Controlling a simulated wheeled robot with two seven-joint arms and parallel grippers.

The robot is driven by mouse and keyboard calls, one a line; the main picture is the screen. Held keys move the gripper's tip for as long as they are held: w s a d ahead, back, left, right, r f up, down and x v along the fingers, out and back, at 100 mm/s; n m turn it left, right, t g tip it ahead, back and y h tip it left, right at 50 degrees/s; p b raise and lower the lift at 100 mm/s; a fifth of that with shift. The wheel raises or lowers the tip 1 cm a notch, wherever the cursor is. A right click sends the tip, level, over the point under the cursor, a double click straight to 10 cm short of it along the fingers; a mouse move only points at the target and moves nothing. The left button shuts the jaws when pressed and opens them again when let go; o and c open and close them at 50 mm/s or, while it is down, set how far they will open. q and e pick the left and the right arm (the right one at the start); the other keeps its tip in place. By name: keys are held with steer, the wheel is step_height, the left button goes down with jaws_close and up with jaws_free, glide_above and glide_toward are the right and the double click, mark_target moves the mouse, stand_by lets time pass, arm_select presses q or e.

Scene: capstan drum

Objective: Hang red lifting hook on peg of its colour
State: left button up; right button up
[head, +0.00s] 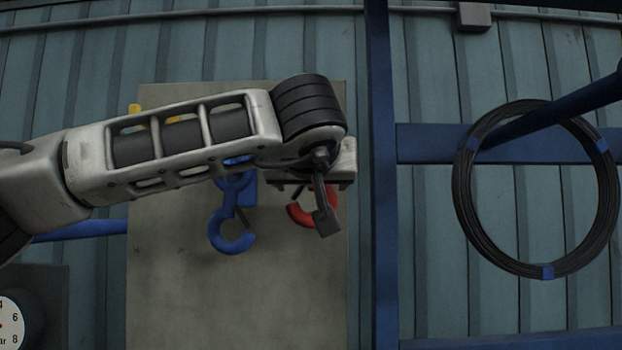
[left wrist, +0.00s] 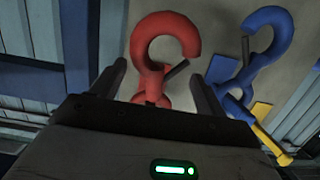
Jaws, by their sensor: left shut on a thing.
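The red lifting hook (head: 299,214) shows partly behind my left gripper (head: 322,208), in front of the grey board. In the left wrist view the red hook (left wrist: 141,50) stands between the two fingers of my left gripper (left wrist: 158,82), its open curve beyond the fingertips. The gripper is shut on its lower body. A blue hook (head: 232,241) hangs on the board to the left; it also shows at the right of the left wrist view (left wrist: 275,22). No red peg can be made out; my arm covers part of the board. My right gripper is not in view.
The grey board (head: 240,300) is clear below the hooks. A blue upright post (head: 382,250) stands right of the board, and a black cable coil (head: 465,210) hangs farther right. A dial (head: 8,322) is at lower left.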

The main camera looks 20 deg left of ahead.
arm_select(q)
steer(key=shift+r, duration=0.15)
steer(key=o, duration=1.5)
steer(key=shift+s, duration=0.1)
steer(key=shift+o, duration=0.2)
steer(key=b+v, duration=0.1)
steer(key=v, duration=1.5)
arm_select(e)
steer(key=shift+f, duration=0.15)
arm_select(q)
steer(key=shift+d, duration=0.1)
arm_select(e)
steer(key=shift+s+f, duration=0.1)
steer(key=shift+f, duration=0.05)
